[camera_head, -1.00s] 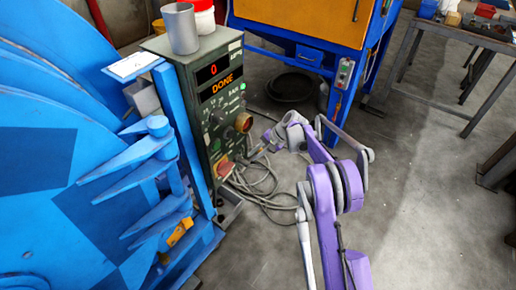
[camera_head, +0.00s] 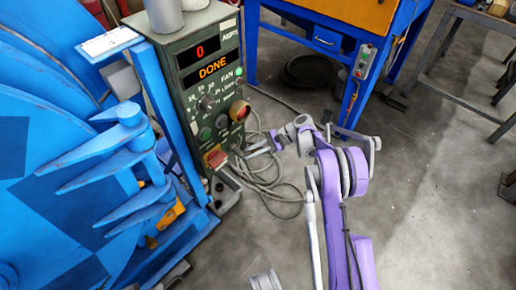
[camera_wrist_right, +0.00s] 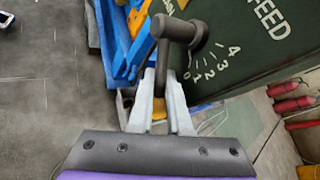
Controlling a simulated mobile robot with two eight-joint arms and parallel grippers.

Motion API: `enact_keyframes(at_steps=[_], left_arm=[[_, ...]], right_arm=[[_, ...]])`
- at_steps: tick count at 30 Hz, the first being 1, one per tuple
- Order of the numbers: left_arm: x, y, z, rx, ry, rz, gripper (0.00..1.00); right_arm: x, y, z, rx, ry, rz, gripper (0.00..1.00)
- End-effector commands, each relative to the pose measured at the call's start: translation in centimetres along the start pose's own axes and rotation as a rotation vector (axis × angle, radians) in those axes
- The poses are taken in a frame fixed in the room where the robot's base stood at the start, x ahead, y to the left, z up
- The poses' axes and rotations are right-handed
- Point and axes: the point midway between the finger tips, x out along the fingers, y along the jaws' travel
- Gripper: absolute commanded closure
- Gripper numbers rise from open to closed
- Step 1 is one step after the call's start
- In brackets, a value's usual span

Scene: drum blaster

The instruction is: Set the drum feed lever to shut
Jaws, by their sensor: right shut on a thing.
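In the right wrist view the dark green panel carries the word FEED and a scale with 0 to 4 marked. The grey feed lever (camera_wrist_right: 161,56) hangs from its round hub on the panel, its arm pointing down near the 0 end. My right gripper (camera_wrist_right: 161,88) is shut on the lever's arm, one finger on each side. In the head view the right gripper (camera_head: 250,146) is beside the lower right of the control box (camera_head: 193,65); the lever itself is not clear there. My left gripper is not in view.
The box display reads 0 and DONE. Knobs and a red button (camera_head: 215,157) are on its front. Loose cables (camera_head: 268,185) lie on the floor below my right gripper. The large blue drum machine (camera_head: 50,200) is at left, an orange cabinet (camera_head: 345,12) behind.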

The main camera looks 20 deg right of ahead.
Motion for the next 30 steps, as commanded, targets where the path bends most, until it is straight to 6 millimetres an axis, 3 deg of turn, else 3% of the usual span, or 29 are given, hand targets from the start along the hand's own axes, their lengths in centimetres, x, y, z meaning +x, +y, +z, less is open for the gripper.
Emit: enact_keyframes(at_steps=[9,26,27,30], left_arm=[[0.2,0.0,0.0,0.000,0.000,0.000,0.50],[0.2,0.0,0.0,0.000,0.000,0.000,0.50],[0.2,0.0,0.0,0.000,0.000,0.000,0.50],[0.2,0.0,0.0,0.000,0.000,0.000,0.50]], right_arm=[[1.4,0.5,0.1,0.061,-0.094,-0.016,1.00],[1.7,0.6,0.3,0.078,-0.123,-0.020,1.00],[1.7,0.6,0.3,0.078,-0.123,-0.020,0.82],[1.6,0.6,0.3,0.078,-0.123,-0.021,0.64]])
